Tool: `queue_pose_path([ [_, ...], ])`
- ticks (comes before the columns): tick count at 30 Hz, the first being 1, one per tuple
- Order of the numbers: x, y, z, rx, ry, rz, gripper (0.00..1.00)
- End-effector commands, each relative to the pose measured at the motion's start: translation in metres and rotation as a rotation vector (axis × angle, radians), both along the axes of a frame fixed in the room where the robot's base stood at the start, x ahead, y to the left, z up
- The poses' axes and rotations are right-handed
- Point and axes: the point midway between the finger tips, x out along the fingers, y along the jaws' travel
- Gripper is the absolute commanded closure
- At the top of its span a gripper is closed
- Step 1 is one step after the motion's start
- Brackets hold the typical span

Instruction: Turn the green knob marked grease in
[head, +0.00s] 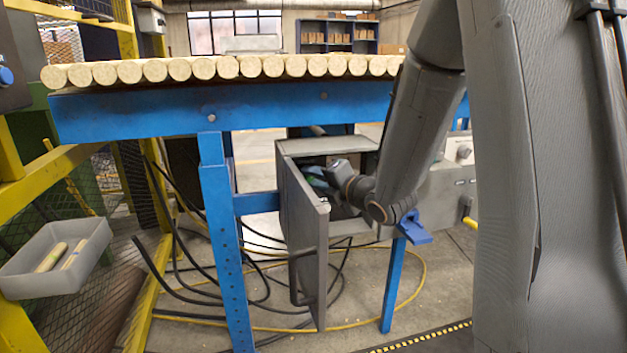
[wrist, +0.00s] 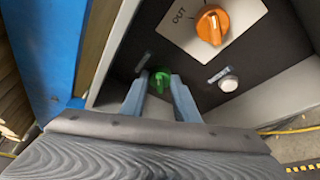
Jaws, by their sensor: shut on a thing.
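The green knob (wrist: 160,80) sits on a dark panel inside an open grey cabinet (head: 318,146) under the blue bench. My gripper (wrist: 157,92) has one blue-grey finger on each side of the knob and is shut on it. The knob's pointer direction is mostly hidden between the fingers. A small label lies up and left of it in the wrist view, too small to read. In the head view my gripper (head: 319,180) reaches into the cabinet from the right, and the knob cannot be made out there.
An orange knob (wrist: 211,26) on a white plate reading OUT and a pale round button (wrist: 228,84) share the panel. The cabinet door (head: 305,235) hangs open towards me. Round wood pieces (head: 205,68) line the bench top. Black cables (head: 180,265) lie below.

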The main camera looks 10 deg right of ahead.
Motion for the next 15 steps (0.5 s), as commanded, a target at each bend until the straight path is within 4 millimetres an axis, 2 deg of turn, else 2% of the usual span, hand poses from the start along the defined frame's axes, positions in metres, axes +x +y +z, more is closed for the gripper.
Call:
queue_pose_path([
  [15, 0.0002, -0.0016, -0.0059, 0.378, 0.006, -0.001, 0.95],
])
